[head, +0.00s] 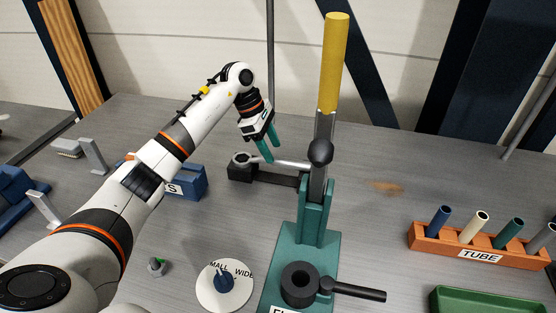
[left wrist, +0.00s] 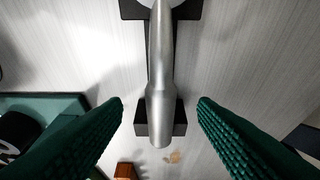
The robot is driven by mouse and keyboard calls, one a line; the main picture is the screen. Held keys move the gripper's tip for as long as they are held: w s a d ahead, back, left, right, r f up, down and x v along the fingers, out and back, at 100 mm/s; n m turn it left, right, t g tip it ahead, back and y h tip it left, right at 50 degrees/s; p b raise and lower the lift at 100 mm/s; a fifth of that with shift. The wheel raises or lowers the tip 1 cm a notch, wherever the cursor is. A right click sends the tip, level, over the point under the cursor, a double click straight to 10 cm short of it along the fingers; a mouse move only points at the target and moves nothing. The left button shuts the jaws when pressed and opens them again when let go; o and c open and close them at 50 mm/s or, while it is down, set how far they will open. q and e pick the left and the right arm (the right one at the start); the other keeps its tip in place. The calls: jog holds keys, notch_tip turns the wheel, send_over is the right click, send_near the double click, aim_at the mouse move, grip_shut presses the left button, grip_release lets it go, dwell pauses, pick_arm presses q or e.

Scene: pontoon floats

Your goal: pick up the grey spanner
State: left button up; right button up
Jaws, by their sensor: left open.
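The grey spanner (head: 292,164) lies across a black rest (head: 280,179) near the middle of the table, its round end to the left. My left gripper (head: 270,153) is over its handle, with green fingers apart. In the left wrist view the spanner (left wrist: 160,70) runs down the middle of the picture, and the black rest (left wrist: 180,120) shows beneath it. The fingers of the open left gripper (left wrist: 160,104) stand on either side of the handle, with a gap on both sides. My right gripper is in neither view.
A teal stand (head: 314,210) with a yellow-topped post (head: 334,65) rises just right of the spanner. A blue box (head: 190,183) is to the left. A round dial (head: 209,292) is in front. An orange tube rack (head: 430,240) and green tray (head: 480,300) are at the right.

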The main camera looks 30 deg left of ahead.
aim_at(277, 157)
pick_arm(q)
jog(key=p+x, duration=0.1)
jog(key=x, duration=0.3)
jog(key=shift+w+d+f, duration=0.1)
jog(key=shift+d, duration=0.1)
jog(key=shift+c, duration=0.3)
grip_shut()
